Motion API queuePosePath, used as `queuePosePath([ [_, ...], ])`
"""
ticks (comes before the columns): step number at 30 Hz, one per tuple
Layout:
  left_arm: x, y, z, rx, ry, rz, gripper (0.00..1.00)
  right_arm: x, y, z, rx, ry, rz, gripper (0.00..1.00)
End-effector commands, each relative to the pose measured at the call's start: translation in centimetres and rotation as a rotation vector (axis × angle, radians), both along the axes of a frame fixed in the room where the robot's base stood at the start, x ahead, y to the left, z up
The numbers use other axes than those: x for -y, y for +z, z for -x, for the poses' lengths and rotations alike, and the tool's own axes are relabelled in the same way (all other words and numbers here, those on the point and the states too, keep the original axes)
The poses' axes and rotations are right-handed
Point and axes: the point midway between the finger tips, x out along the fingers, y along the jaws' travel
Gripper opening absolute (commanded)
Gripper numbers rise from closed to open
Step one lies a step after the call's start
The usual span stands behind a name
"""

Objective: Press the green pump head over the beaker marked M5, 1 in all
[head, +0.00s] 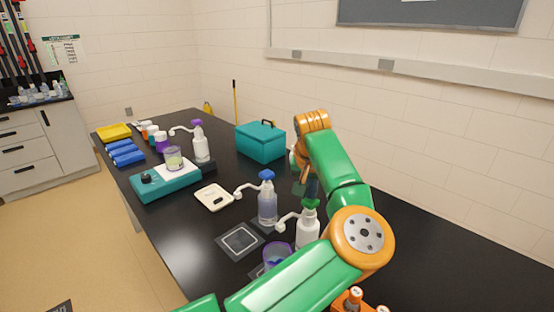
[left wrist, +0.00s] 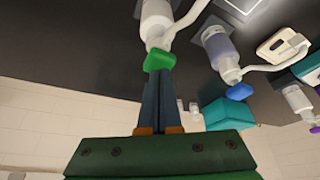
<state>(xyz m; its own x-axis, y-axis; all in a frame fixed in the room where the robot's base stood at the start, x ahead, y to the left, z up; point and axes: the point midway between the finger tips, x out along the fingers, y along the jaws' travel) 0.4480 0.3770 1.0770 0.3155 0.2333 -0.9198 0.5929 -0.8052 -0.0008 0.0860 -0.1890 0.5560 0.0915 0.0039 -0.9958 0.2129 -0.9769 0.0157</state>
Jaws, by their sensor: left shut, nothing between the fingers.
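The green pump head (head: 310,204) tops a white bottle (head: 307,230) whose spout points left, over a beaker with purple contents (head: 277,254). My arm partly covers this beaker, and no M5 mark is readable. My left gripper (head: 310,193) is shut and empty, pointing down just above the green head. In the left wrist view, the fingertips (left wrist: 159,73) overlap the edge of the green head (left wrist: 158,60); I cannot tell whether they touch. My right gripper is not in view.
A blue-headed pump bottle (head: 267,202) stands close by to the left, with a white-outlined pad (head: 240,240) before it. Farther back are a purple-headed pump bottle (head: 200,142), a beaker (head: 174,158) on a teal device (head: 165,184), and a teal box (head: 261,142). An orange item (head: 352,299) is near the front.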

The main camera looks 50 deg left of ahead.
Motion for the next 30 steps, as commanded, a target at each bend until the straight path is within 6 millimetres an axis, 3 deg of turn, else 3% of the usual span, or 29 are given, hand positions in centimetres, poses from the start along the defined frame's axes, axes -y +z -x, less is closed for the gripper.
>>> queuePosePath([
  [11, 0.1, -0.7, 0.1, -0.004, 0.000, 0.004, 0.00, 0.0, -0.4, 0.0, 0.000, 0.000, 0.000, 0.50],
  [22, 0.1, 2.1, 0.1, -0.003, 0.000, 0.004, 0.00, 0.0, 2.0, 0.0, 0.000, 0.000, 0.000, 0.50],
  [30, 0.0, 2.0, 0.0, -0.003, 0.000, 0.002, 0.00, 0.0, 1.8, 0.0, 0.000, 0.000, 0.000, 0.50],
])
